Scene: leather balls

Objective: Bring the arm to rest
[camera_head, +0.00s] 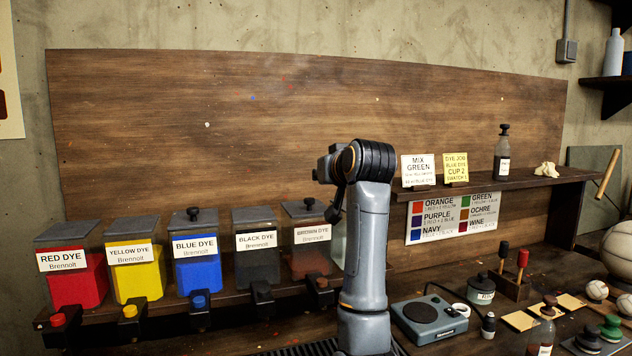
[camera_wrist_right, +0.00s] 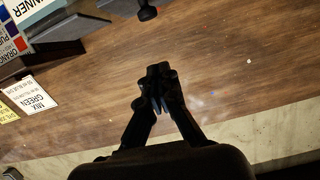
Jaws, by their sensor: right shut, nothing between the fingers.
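My right arm rises in the middle of the head view, in front of the dye shelf, bent at a dark banded joint near the top. My right gripper (camera_wrist_right: 160,84) shows in the right wrist view, its dark fingers drawn together with nothing between them. Behind it is the brown wooden back panel (camera_wrist_right: 230,75), which also fills the back of the head view (camera_head: 260,110). In the head view the gripper is mostly hidden by the arm, so its fingers cannot be made out. My left gripper is in neither view.
Red (camera_head: 80,285), yellow (camera_head: 138,272), blue (camera_head: 197,262) and black (camera_head: 257,255) dye bins stand left of the arm; a brown bin (camera_head: 308,250) is close beside it. Right are a shelf bottle (camera_head: 502,158), a grey device (camera_head: 428,318) and a large ball (camera_head: 618,250).

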